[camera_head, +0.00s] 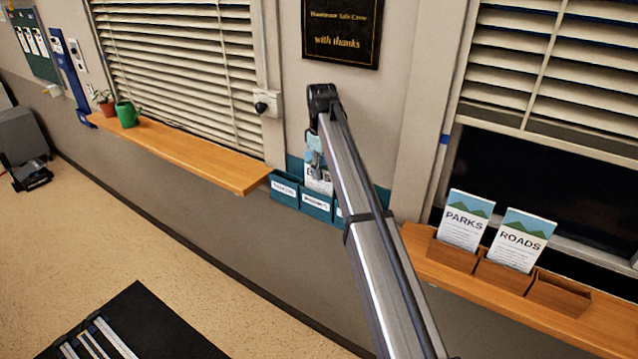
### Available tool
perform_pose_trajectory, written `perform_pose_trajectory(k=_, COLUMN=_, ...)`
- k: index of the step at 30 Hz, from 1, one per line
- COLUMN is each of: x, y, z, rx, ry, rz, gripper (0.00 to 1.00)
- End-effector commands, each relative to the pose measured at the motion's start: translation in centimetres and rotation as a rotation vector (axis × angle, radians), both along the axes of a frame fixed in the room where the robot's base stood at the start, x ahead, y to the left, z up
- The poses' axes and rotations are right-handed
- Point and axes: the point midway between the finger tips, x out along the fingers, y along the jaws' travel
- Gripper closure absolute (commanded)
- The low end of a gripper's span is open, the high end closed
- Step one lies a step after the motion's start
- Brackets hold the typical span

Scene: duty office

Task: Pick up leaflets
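A PARKS leaflet (464,222) and a ROADS leaflet (521,241) stand upright, leaning back, in the left and middle compartments of a wooden holder (560,293) on the right sill. The right compartment looks empty. Another leaflet (320,182), white with a pale blue top, shows at the teal wall rack (284,189), partly behind my arm. My gripper (314,163) points down at the top of this leaflet. It is small and partly covered, so I cannot tell whether its fingers hold the leaflet, or whether the leaflet sits in a pocket.
The teal rack has labelled pockets; my arm hides part of it. A wooden sill (190,155) on the left carries a green mug (127,114) and a potted plant (104,102). A black plaque (341,32) hangs above the rack. The floor (150,240) below is mostly clear.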

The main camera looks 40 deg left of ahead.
Motion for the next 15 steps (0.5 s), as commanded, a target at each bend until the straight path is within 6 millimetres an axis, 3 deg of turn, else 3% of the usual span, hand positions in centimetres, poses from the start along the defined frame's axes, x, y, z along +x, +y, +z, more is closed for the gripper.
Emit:
perform_pose_trajectory(k=1, x=0.01, y=0.00, z=-0.01, rx=0.000, ry=0.000, rz=0.000, gripper=0.73)
perform_pose_trajectory(k=3, x=0.01, y=0.00, z=-0.01, rx=0.000, ry=0.000, rz=0.000, gripper=0.98)
perform_pose_trajectory(k=4, x=0.00, y=0.00, z=0.00, rx=0.000, ry=0.000, rz=0.000, gripper=1.00)
perform_pose_trajectory(k=15, x=0.00, y=0.00, z=0.03, rx=0.000, ry=0.000, rz=0.000, gripper=1.00)
